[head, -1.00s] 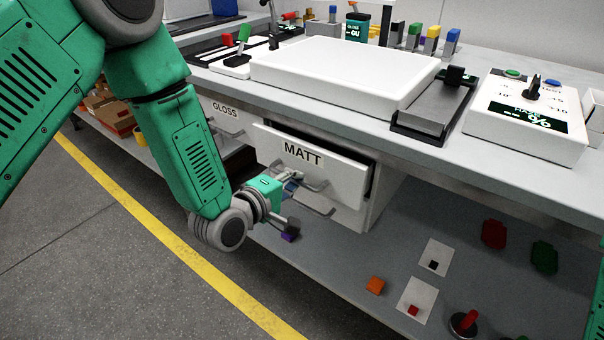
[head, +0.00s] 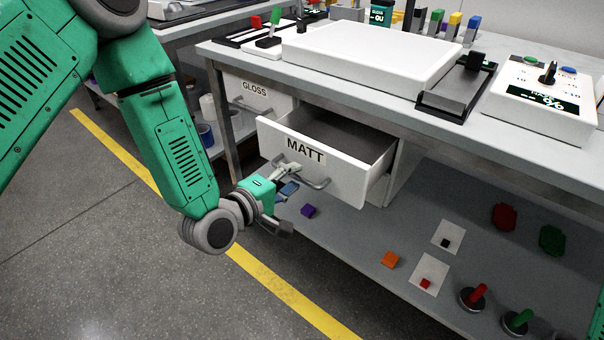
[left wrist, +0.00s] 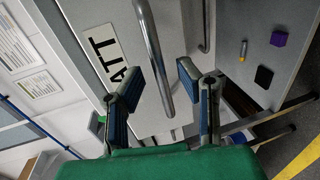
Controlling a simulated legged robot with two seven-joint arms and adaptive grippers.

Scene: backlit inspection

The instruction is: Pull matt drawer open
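The matt drawer (head: 346,178) is a white drawer with a MATT label (head: 304,149) and a grey bar handle (head: 317,184). In the head view it stands pulled out, and its grey inside shows with nothing seen in it. My left gripper (head: 287,206) is at the drawer front. In the left wrist view, the fingers of my left gripper (left wrist: 162,92) are apart, with the handle (left wrist: 153,50) running between them. Gaps show beside the bar, and I cannot tell whether a finger touches it. My right gripper is out of view.
The gloss drawer (head: 247,93) is to the left. A white slab (head: 375,55) and a control box (head: 537,97) stand on the bench top. The floor at left is clear.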

